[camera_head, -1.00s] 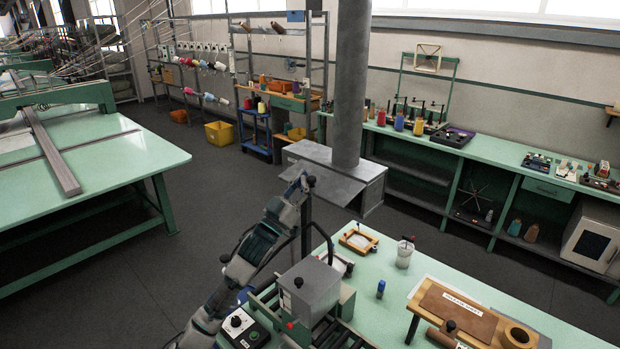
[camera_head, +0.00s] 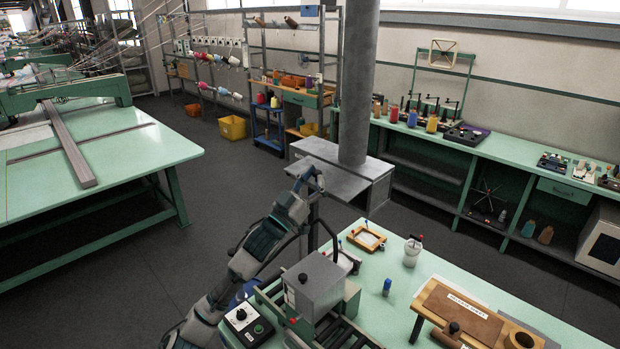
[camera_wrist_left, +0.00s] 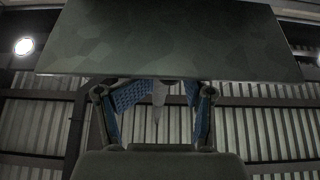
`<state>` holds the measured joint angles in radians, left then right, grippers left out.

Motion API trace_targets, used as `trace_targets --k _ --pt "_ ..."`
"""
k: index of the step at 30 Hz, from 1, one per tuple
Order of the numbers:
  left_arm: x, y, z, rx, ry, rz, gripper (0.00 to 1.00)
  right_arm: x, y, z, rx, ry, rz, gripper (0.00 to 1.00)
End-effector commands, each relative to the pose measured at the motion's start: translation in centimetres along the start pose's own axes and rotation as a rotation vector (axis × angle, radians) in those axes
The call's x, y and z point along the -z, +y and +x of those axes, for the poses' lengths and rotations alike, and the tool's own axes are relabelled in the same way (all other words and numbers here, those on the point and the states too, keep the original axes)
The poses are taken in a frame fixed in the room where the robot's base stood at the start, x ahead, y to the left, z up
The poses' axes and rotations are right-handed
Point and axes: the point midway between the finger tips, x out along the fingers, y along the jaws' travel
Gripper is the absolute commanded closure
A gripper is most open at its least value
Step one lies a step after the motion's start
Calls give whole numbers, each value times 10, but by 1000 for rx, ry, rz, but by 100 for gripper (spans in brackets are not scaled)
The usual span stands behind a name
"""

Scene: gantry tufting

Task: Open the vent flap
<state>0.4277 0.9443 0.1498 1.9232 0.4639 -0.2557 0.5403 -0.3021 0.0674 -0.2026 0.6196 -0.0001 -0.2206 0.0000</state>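The vent is a grey metal box (camera_head: 377,190) at the foot of a round duct (camera_head: 357,80). Its flap (camera_head: 342,184) stands out from the front as a flat, sloping grey sheet. My left gripper (camera_head: 313,178) is at the flap's left front edge, partly overlapping it. In the left wrist view, the dark panel (camera_wrist_left: 170,45) spreads above my left gripper (camera_wrist_left: 160,97). The blue-padded fingers are apart. A pale, pointed piece (camera_wrist_left: 158,96) shows between them, with gaps beside it. Contact with the panel is unclear. My right gripper is not in view.
A wall bench (camera_head: 500,155) runs behind at right. Dark floor (camera_head: 235,190) is clear to the left.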

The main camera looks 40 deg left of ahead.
Motion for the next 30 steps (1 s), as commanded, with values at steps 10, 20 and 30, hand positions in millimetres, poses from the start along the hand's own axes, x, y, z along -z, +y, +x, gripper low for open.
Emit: trace_targets --k 10,20,30 --pt "-3 -15 -3 9 -1 -6 49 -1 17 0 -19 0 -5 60" --pt "-4 -12 -14 9 -3 -5 49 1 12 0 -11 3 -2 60" --pt "-5 -9 -72 7 -6 -4 49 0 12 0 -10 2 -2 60"
